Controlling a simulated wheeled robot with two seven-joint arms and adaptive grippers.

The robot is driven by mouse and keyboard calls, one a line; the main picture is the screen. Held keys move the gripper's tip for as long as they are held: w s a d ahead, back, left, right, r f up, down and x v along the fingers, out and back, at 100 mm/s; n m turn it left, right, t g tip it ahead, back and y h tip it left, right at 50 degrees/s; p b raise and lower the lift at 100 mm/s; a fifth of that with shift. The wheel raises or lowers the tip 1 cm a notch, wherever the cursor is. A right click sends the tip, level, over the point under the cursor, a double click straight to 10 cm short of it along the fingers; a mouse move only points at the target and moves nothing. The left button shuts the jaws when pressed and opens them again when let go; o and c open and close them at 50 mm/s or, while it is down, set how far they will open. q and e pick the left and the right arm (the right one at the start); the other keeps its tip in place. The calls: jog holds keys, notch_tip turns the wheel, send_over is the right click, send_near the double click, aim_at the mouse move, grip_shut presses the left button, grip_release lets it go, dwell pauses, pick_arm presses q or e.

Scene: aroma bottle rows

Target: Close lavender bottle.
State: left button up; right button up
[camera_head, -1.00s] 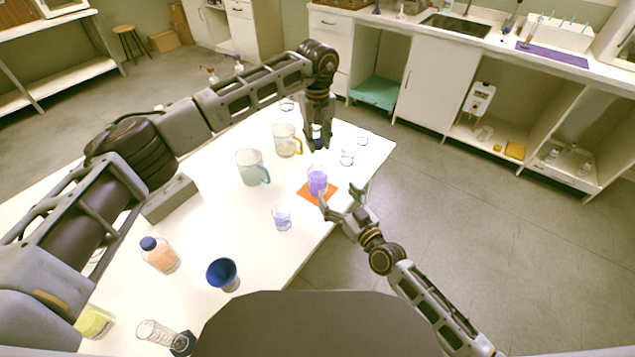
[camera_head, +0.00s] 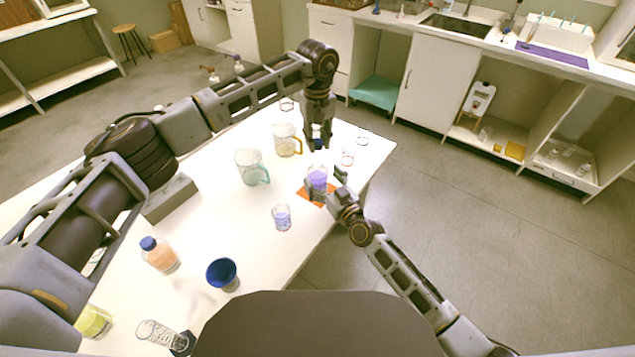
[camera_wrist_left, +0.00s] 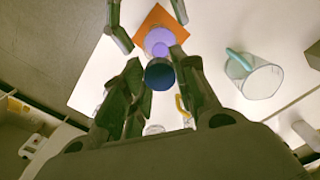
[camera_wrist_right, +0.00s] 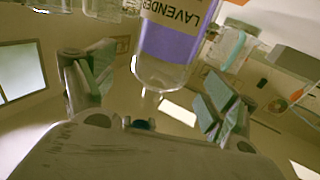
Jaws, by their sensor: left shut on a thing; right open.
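The lavender bottle (camera_head: 317,179) is clear with purple liquid and stands uncapped on an orange square mat (camera_head: 304,192). Its neck and upside-down LAVENDER label (camera_wrist_right: 178,38) show in the right wrist view. My left gripper (camera_head: 318,141) is shut on a dark blue cap (camera_wrist_left: 159,76), held beyond and above the bottle, apart from its neck. My right gripper (camera_head: 327,187) is open, its fingers on either side of the bottle. In the right wrist view gaps show between the bottle and both fingers.
A teal-handled beaker (camera_head: 250,168) and a yellow-handled one (camera_head: 285,140) stand left of the bottle. A small beaker of pale purple liquid (camera_head: 282,217) stands nearer. A blue funnel (camera_head: 222,273) and a blue-capped orange bottle (camera_head: 160,256) are at the front left. The table's right edge is close.

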aim_at(318, 173)
jog(key=shift+x, duration=1.5)
jog(key=c, duration=1.5)
pick_arm(q)
jog(key=shift+f, duration=2.45)
pick_arm(e)
jog(key=shift+c, duration=0.2)
pick_arm(q)
jog(key=shift+f, duration=0.15)
jog(key=shift+f, duration=0.8)
jog(key=shift+f, duration=0.55)
